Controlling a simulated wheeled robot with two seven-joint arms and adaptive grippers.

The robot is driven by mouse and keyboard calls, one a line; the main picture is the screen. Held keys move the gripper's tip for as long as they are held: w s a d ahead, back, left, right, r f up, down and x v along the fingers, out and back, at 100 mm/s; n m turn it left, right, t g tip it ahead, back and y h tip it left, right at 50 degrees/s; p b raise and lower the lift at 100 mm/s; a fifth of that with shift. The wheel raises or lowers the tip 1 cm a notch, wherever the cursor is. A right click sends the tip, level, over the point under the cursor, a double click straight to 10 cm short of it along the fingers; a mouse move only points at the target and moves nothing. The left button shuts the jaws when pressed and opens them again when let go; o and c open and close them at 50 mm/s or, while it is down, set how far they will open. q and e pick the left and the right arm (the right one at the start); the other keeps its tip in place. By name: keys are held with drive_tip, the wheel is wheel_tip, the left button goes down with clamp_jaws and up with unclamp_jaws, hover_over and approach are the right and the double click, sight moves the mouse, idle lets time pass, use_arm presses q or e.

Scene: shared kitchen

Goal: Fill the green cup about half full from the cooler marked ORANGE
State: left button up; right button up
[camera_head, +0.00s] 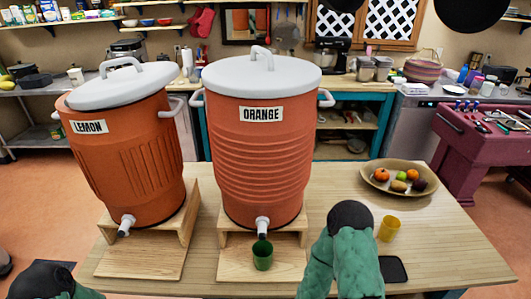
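The orange cooler marked ORANGE (262,165) stands upright on a wooden stand (232,240), its white lid on. Its spigot (262,226) points down at the front. The green cup (262,258) stands upright on the stand's low front board, below the spigot. Its contents are too dark and small to make out, and no stream is clearly visible. My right arm, green with a black rounded joint, rises right of the cup, apart from it. Only a black rounded part and a bit of green of my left arm show at the bottom left. I see no fingers of either gripper.
The cooler marked LEMON (130,165) stands to the left on its own stand. A yellow cup (389,229), a dark flat object (392,269) and a fruit bowl (370,182) are on the table to the right. The table's right front (455,255) is clear.

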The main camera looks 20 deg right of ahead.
clamp_jaws()
idle(1.1)
